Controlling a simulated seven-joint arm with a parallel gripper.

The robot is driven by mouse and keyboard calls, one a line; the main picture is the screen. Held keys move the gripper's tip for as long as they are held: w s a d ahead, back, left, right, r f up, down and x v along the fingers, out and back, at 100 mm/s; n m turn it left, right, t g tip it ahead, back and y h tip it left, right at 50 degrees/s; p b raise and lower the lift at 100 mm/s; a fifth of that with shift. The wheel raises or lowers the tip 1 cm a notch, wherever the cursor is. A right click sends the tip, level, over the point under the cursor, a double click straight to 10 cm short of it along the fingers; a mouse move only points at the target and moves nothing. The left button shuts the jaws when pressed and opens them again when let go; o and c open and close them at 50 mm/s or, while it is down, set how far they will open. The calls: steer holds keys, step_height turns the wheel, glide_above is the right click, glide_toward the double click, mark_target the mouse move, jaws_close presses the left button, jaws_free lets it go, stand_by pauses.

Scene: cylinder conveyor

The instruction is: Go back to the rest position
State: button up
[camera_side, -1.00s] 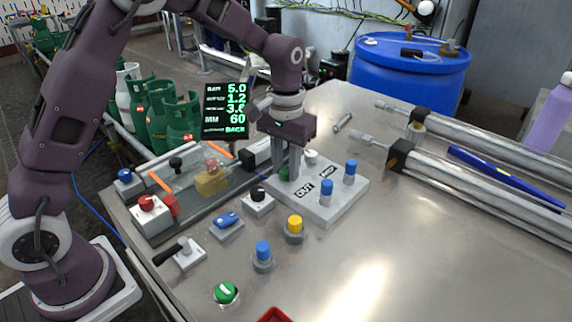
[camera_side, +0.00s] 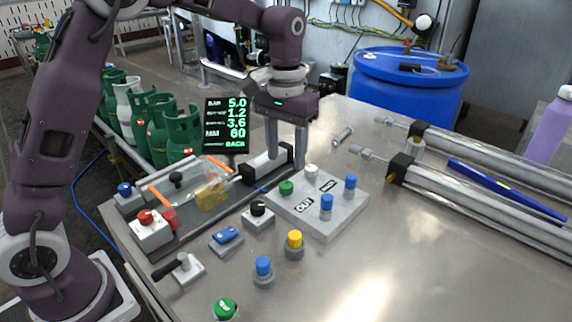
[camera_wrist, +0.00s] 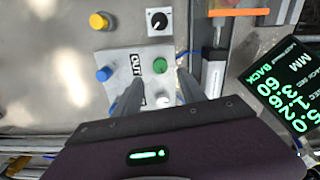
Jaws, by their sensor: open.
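My gripper (camera_side: 287,160) hangs pointing down above the far edge of the grey button block (camera_side: 321,226), near the cylinder's far end. Its fingers are apart and nothing is between them. In the wrist view my gripper (camera_wrist: 158,82) shows two separated fingers over the block (camera_wrist: 122,62). The block carries a green button (camera_side: 287,187), a white button (camera_side: 311,171), two blue buttons (camera_side: 326,204) and OUT and END labels. The green button (camera_wrist: 160,66) is visible between the fingers in the wrist view.
A small cylinder assembly with a yellow block (camera_side: 211,195) and a display (camera_side: 226,125) stand to the left. Several knobs and switches, including a yellow button (camera_side: 294,243), line the front. Larger cylinders (camera_side: 470,180) lie right. A blue drum (camera_side: 408,88) stands behind. The bench's right front is clear.

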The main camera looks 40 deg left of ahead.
steer(key=s+a+r+t, duration=0.1)
steer(key=s+r+t, duration=0.1)
steer(key=s+r, duration=0.8)
steer(key=s+f+m+t, duration=0.1)
steer(key=s+f+t, duration=0.2)
steer(key=s, duration=1.4)
steer(key=shift+s+a+f+m+t, duration=0.15)
steer(key=shift+s+a+m+t, duration=0.15)
steer(key=shift+s+a+m, duration=0.15)
steer(key=shift+w, duration=0.1)
jaws_close()
